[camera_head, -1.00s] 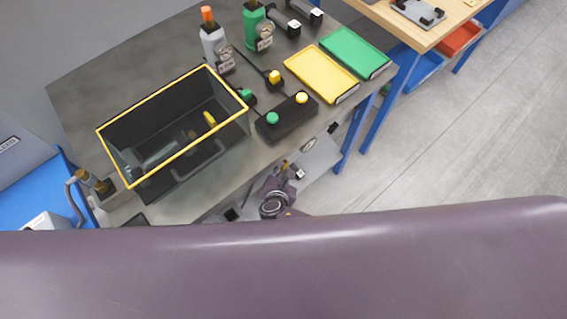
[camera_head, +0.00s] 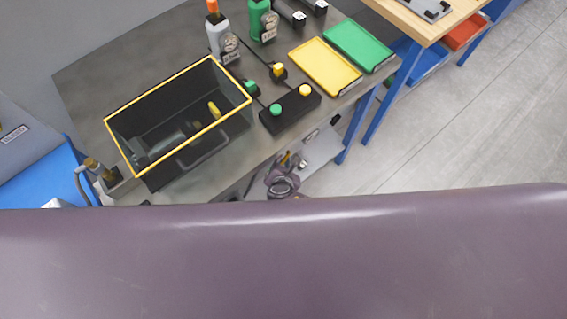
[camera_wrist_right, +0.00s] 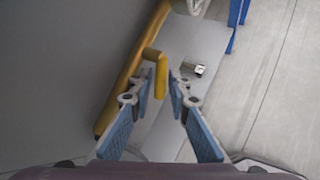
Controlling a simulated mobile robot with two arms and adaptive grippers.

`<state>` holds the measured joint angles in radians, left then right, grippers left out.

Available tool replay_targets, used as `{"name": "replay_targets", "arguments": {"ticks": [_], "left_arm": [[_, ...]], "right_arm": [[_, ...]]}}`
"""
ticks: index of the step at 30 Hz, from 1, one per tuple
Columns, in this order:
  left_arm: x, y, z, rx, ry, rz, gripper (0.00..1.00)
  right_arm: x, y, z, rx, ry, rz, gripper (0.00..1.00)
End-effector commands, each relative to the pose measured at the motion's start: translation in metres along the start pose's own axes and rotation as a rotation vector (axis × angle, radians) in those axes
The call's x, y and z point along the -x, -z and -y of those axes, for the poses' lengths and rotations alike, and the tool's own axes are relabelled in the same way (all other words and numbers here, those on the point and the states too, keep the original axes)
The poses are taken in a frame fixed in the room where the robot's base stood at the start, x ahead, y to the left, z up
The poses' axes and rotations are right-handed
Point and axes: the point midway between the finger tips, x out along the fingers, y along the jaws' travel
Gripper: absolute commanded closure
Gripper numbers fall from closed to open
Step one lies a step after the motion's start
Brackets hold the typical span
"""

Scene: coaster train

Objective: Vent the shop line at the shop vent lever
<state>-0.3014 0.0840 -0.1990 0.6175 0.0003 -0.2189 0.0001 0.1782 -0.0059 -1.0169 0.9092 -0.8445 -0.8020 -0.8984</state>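In the right wrist view a yellow bent lever (camera_wrist_right: 160,72) stands out beside a yellow pipe or bar (camera_wrist_right: 132,75); no label can be read. My right gripper (camera_wrist_right: 162,82) is open, with blue-padded fingers on both sides of the lever's hanging end. I cannot tell whether either finger touches it. In the head view the right gripper (camera_head: 288,163) shows small at the front edge of the grey bench, by a bit of yellow. My left gripper is not in view.
On the grey bench (camera_head: 92,80) stand a yellow-rimmed clear bin (camera_head: 190,157), a black button box (camera_head: 290,112), a yellow tray (camera_head: 325,66), a green tray (camera_head: 358,45) and bottles. A pale panel (camera_head: 318,152) sits below the bench front. My purple arm fills the foreground.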

Motion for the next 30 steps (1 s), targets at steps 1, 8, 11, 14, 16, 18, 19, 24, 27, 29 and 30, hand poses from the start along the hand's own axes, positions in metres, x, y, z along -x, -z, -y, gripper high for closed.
{"name": "replay_targets", "arguments": {"ticks": [1, 8, 11, 14, 16, 18, 19, 24, 27, 29, 30], "left_arm": [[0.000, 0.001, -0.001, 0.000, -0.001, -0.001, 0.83], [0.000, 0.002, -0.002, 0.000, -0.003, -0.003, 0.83], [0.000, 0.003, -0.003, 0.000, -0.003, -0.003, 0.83], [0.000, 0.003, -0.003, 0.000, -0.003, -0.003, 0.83], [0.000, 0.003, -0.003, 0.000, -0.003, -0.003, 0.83], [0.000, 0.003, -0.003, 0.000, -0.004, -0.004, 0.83], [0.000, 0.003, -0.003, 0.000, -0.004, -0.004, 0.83], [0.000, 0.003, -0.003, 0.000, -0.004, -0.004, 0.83], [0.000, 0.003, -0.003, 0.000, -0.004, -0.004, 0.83], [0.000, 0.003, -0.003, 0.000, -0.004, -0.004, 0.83], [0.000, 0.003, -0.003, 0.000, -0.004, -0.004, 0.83]], "right_arm": [[0.002, 0.001, 0.001, -0.001, 0.001, -0.001, 0.83], [0.024, 0.001, 0.001, -0.002, 0.000, -0.001, 0.83], [0.038, 0.001, 0.001, -0.002, -0.001, -0.002, 0.83], [0.052, 0.001, 0.001, -0.002, -0.001, -0.002, 0.83], [0.064, 0.001, 0.001, -0.002, 0.001, -0.003, 0.83], [0.075, 0.002, 0.002, -0.001, 0.001, -0.003, 0.83], [0.080, 0.001, 0.001, -0.001, 0.000, -0.003, 0.83], [0.103, 0.001, 0.001, 0.001, 0.001, -0.002, 0.83], [0.112, 0.001, 0.001, 0.000, 0.000, -0.002, 0.83], [0.115, 0.001, 0.001, 0.000, 0.001, -0.001, 0.83], [0.117, 0.001, 0.001, 0.000, 0.002, -0.001, 0.83]]}}
